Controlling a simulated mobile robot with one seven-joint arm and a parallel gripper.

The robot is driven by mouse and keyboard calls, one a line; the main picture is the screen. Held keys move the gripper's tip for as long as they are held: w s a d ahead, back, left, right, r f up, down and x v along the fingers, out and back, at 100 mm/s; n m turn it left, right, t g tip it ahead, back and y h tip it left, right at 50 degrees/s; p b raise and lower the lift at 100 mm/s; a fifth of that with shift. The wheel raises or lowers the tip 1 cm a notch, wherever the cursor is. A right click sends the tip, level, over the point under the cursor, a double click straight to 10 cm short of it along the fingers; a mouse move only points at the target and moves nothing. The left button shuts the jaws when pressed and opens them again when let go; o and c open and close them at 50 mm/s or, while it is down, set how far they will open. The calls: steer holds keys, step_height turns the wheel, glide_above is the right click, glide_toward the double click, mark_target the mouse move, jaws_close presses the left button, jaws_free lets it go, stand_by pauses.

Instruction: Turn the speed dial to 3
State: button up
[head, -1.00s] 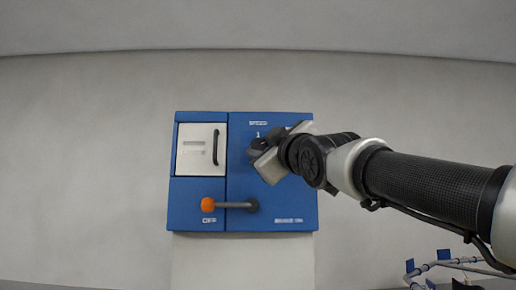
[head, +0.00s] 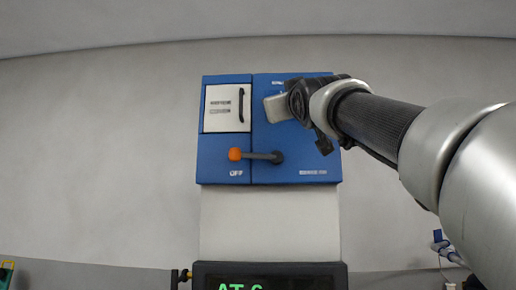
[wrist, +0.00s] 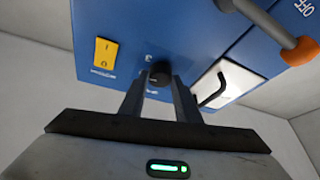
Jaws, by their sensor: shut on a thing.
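The blue control panel (head: 222,170) is on the wall in the head view, with SPEED lettering partly showing at its top. My gripper (wrist: 158,82) is shut on the black speed dial (wrist: 160,73), with one finger on each side of it in the wrist view. A number that looks like a 3 (wrist: 148,58) is printed near the dial. Any pointer mark on the dial cannot be made out. In the head view my gripper (head: 277,108) covers the dial and most of its scale.
A lever with an orange knob (head: 235,154) sits below, beside the OFF label. A white door with a black handle (head: 241,105) is at upper left. A yellow rocker switch (wrist: 105,52) is near the dial. A dark display with green text (head: 270,274) is below.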

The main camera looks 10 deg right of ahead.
steer(key=shift+w+a+m+g+h+b, duration=0.15)
steer(key=shift+m+h+b, duration=0.85)
steer(key=shift+m, duration=0.85)
steer(key=shift+s+a+m+g+h+b, duration=0.1)
steer(key=shift+m+h+b, duration=0.95)
steer(key=shift+m, duration=0.75)
steer(key=shift+w+a+m+g+h+b, duration=0.15)
steer(key=shift+m+h+b, duration=0.85)
steer(key=shift+m, duration=0.85)
steer(key=shift+s+m+h, duration=0.15)
steer(key=shift+m+h, duration=0.15)
steer(key=shift+h, duration=0.05)
steer(key=o, duration=1)
steer(key=shift+o, duration=0.2)
